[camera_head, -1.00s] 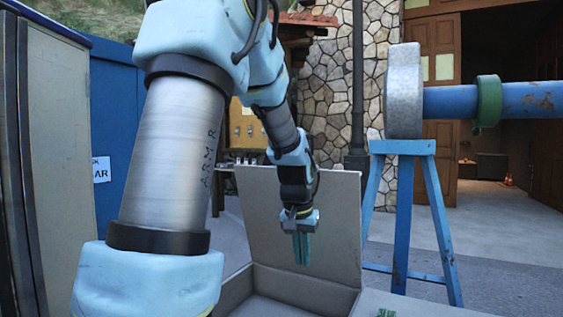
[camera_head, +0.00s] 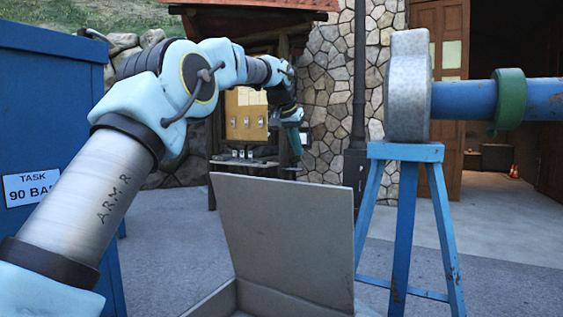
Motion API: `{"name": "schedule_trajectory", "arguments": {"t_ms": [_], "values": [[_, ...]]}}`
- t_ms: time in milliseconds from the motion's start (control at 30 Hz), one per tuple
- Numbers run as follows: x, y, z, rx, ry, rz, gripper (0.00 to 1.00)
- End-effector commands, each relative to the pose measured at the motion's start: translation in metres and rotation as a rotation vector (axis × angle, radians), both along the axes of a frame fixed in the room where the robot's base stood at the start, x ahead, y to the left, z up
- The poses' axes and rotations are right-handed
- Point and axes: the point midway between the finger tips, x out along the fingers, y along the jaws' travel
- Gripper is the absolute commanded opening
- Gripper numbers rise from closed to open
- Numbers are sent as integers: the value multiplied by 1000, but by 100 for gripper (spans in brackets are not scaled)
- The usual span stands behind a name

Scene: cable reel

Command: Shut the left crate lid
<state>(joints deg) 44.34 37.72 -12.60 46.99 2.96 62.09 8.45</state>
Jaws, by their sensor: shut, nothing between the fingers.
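The left crate lid (camera_head: 285,230) is a flat grey panel standing raised, leaning back a little from upright. It rises from the back of the grey crate (camera_head: 222,300), of which only a part shows at the bottom edge. My gripper (camera_head: 295,142) is shut and empty, with its teal fingers pointing down. It is above the lid's top edge and appears to be beyond it, apart from the lid. The crate's inside is mostly cut off by the frame.
A blue trestle (camera_head: 403,220) carrying a grey reel flange (camera_head: 408,88) and a blue bar with a green ring (camera_head: 510,103) stands to the right. A blue cabinet (camera_head: 60,120) is at the left. A dark pole (camera_head: 358,100) stands behind. Paving beyond the lid is open.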

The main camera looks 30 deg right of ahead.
Motion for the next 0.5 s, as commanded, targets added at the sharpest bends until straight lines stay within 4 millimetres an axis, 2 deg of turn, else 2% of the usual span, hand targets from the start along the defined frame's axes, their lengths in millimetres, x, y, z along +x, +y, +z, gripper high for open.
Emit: {"name": "schedule_trajectory", "arguments": {"t_ms": [500], "values": [[25, -44, -75, 3, 2, 1, 0]]}}
